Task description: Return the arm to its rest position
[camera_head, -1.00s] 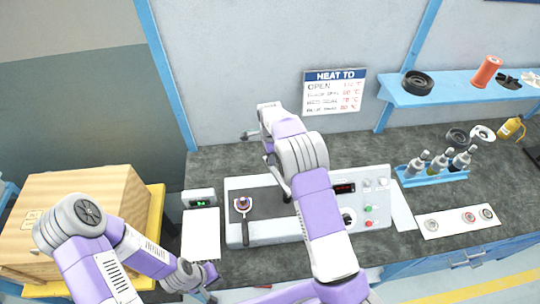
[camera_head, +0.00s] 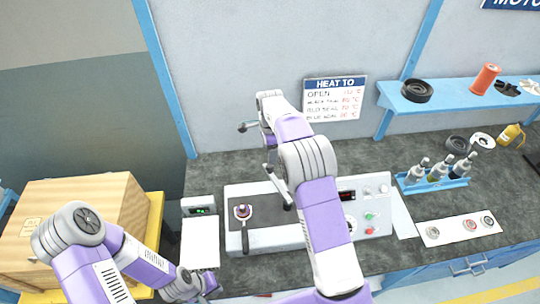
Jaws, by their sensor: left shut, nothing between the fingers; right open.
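My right arm, white and purple, rises from the bottom middle and bends over the bench. Its gripper (camera_head: 256,150) hangs in front of the back wall, above and behind the grey machine (camera_head: 285,236). Its fingers are spread apart with nothing seen between them. My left arm is folded low at the left. Its gripper (camera_head: 209,285) is at the bottom edge, in front of the bench and below the white sheet (camera_head: 200,245). It is shut and empty, and its fingertips are small and partly cut by the view.
A small meter (camera_head: 199,207) with a green display sits left of the machine. A blue bottle rack (camera_head: 432,184), a white mat (camera_head: 458,230) with rings, and a blue shelf (camera_head: 450,92) are at the right. The bench behind the machine's left is clear.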

